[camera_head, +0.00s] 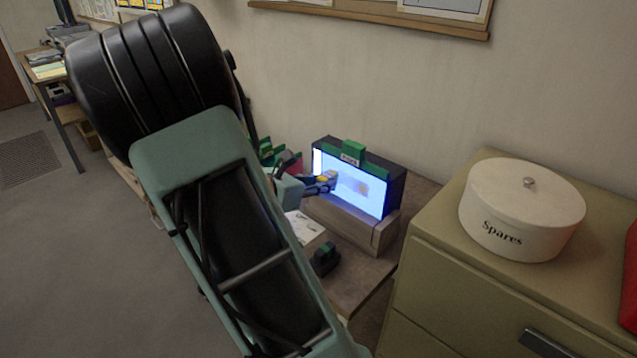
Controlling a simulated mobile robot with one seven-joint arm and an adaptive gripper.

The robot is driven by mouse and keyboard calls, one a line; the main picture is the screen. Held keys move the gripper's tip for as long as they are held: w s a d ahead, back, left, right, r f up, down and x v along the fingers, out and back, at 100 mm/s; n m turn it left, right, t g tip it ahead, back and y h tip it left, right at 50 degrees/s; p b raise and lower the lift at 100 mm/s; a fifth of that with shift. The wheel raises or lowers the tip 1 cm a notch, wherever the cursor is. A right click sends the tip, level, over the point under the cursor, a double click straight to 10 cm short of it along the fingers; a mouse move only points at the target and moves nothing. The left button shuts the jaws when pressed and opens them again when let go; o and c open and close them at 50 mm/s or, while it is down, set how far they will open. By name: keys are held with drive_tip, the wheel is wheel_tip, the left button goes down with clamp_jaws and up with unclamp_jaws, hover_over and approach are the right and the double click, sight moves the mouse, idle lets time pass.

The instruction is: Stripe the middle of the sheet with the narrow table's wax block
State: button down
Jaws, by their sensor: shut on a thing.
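The sheet (346,195) is a bright, glowing white-blue panel standing upright in a dark frame on a low narrow table. A faint orange-brown smudge shows right of its middle. My gripper (328,181) is in front of the left-middle part of the sheet. It is shut on a small pale block (333,175), which looks like the wax block but is too small and partly covered to be sure. The block overlaps the sheet in the picture; I cannot tell whether they touch. A green clip (353,149) with a label sits on the frame's top edge.
A dark green-and-black object (325,259) and a printed paper (303,227) lie on the table (345,285). Green and red items stand behind my arm. A cabinet (450,262) at right bears a white "Spares" tin (521,211). The floor at left is open.

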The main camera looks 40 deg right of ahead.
drive_tip(key=shift+s+d, duration=0.15)
drive_tip(key=shift+s, duration=1.4)
drive_tip(key=shift+s+d+b, duration=0.2)
drive_tip(key=shift+s+b, duration=0.05)
drive_tip(key=shift+s, duration=0.7)
drive_tip(key=shift+s+d+b, duration=0.2)
drive_tip(key=shift+s, duration=0.75)
drive_tip(key=shift+w+a+r+p, duration=0.15)
drive_tip(key=shift+w+p, duration=0.15)
drive_tip(key=shift+w, duration=0.95)
drive_tip(key=shift+w+a+f+p, duration=0.1)
drive_tip(key=shift+w+a+p, duration=0.15)
drive_tip(key=shift+w, duration=1.05)
drive_tip(key=shift+w+a+r+p, duration=0.1)
drive_tip(key=shift+w+p, duration=0.25)
drive_tip(key=shift+w, duration=0.9)
drive_tip(key=shift+s+a+p, duration=0.2)
drive_tip(key=shift+a+p, duration=0.15)
drive_tip(key=shift+a, duration=1.15)
drive_tip(key=shift+s+a+p, duration=0.2)
drive_tip(key=shift+a+p, duration=0.15)
drive_tip(key=shift+a, duration=1.1)
drive_tip(key=shift+s+a+p, duration=0.2)
drive_tip(key=shift+a+p, duration=0.2)
drive_tip(key=shift+a, duration=1.1)
